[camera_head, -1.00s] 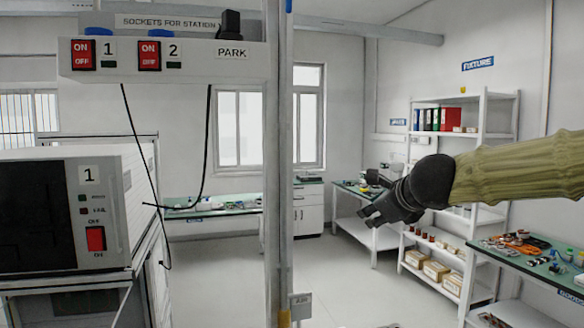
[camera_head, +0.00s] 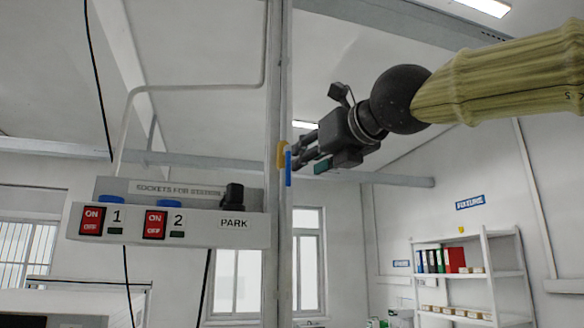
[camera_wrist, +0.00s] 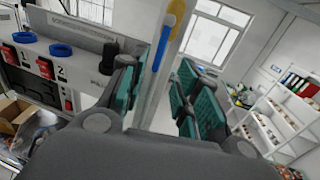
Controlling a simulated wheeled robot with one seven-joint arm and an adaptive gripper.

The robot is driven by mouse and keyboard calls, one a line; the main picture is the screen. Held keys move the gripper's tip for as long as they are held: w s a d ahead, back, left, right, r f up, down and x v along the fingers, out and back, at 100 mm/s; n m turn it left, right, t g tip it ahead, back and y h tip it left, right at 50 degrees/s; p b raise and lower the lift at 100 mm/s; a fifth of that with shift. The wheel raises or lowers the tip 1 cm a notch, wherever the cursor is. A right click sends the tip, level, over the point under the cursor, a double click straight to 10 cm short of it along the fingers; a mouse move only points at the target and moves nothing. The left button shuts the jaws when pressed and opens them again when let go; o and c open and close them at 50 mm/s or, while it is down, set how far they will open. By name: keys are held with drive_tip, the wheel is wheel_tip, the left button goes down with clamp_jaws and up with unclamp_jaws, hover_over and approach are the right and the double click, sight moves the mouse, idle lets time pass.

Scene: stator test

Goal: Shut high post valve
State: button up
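The high post valve shows as a yellow body (camera_head: 282,154) on the upright grey post (camera_head: 277,225), with a blue handle (camera_head: 288,168) running along the post. In the wrist view the yellow part (camera_wrist: 177,10) is at the top and the blue handle (camera_wrist: 161,46) lies between my two fingers as seen. My gripper (camera_head: 303,158) reaches from the right, its fingertips close to the handle in the picture. In the wrist view my gripper (camera_wrist: 160,88) is open, teal pads apart, with nothing held. I cannot tell whether a finger touches the handle.
The socket box (camera_head: 170,226) with two red switches and a black PARK plug (camera_head: 233,195) is just left of the post. Shelves (camera_head: 468,280) stand at the back right. A horizontal beam (camera_head: 385,178) crosses behind. The space right of the post looks clear.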

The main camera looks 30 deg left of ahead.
sight(290, 171)
drive_tip(key=p+x, duration=0.2)
drive_tip(key=x, duration=0.6)
drive_tip(key=shift+a, duration=0.2)
drive_tip(key=shift+w, duration=0.1)
drive_tip(key=shift+d, duration=0.1)
clamp_jaws()
